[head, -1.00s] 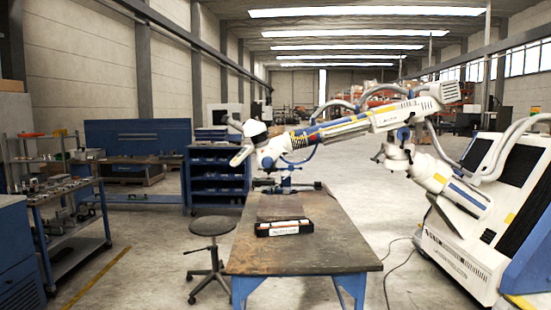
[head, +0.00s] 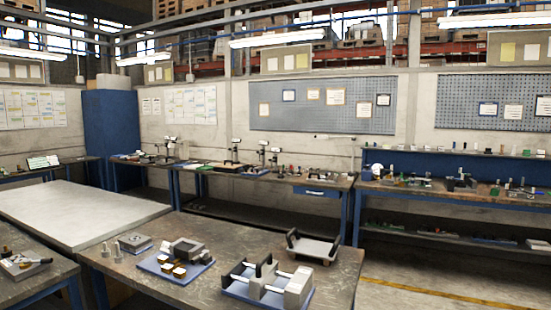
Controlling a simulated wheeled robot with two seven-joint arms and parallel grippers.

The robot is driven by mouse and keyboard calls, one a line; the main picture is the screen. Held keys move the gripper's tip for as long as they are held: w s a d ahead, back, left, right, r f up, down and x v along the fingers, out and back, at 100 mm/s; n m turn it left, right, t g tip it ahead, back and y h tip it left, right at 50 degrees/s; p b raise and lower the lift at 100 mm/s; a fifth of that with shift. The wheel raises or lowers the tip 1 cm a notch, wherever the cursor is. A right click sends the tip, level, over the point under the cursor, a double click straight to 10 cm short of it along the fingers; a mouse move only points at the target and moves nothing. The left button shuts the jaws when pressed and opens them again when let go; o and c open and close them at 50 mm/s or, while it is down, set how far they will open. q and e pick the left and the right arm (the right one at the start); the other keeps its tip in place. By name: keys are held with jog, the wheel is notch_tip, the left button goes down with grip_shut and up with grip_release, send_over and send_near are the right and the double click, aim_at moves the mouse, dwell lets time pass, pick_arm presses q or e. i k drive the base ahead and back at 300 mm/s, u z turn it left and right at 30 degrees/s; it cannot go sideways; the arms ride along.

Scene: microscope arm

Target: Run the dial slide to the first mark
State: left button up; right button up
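Neither of my grippers is in the head view. I cannot tell for sure which thing is the dial slide, and no mark can be made out. On the near workbench (head: 205,280) a fixture with pale rods between dark and grey blocks (head: 291,291) sits on a blue base. On the far bench stand several small upright stands (head: 263,152) with white heads, too small to read as dials.
A pale flat table (head: 75,213) is at left. A blue cabinet (head: 111,125) stands behind. Open floor lies at right.

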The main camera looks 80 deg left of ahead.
aim_at(153, 160)
jog(key=u, duration=1.2)
jog(key=i, duration=4.3)
jog(key=u, duration=1.25)
jog(key=i, duration=2.2)
jog(key=u, duration=1.9)
jog(key=i, duration=1.25)
